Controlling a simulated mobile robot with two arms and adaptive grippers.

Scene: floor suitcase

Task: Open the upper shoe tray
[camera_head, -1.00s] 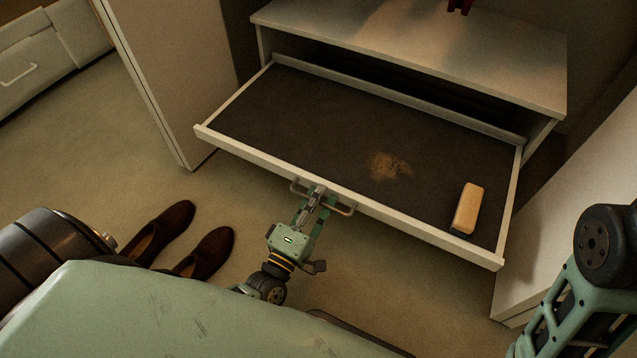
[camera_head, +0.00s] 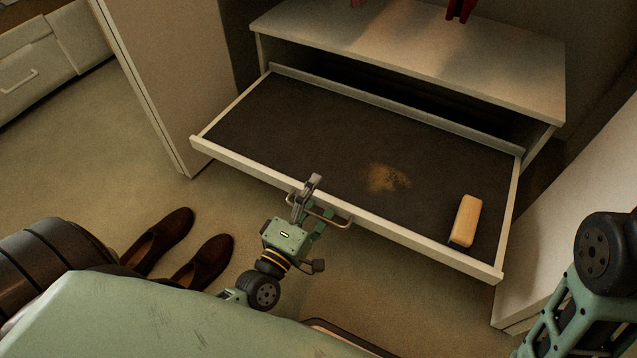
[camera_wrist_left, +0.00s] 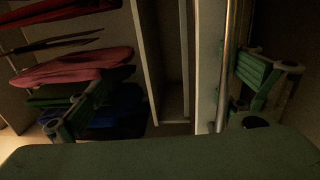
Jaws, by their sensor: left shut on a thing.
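The upper shoe tray (camera_head: 250,178) is pulled well out of its white cabinet, with a dark lining inside. A thin bar handle (camera_head: 339,222) sits on its front. My left gripper (camera_head: 312,206) is at this handle, shut on it, with one finger rising above the front edge. In the left wrist view, the bar (camera_wrist_left: 228,60) runs upright between the fingers, nearer the right one. My right gripper is out of view; only part of the right arm shows at the right edge.
A wood-backed brush (camera_head: 466,220) and a patch of brown dirt (camera_head: 386,178) lie in the tray. Two brown shoes (camera_head: 162,238) stand on the floor to the left. White panels (camera_head: 152,75) flank the cabinet. Folded clothes (camera_wrist_left: 85,65) show in the left wrist view.

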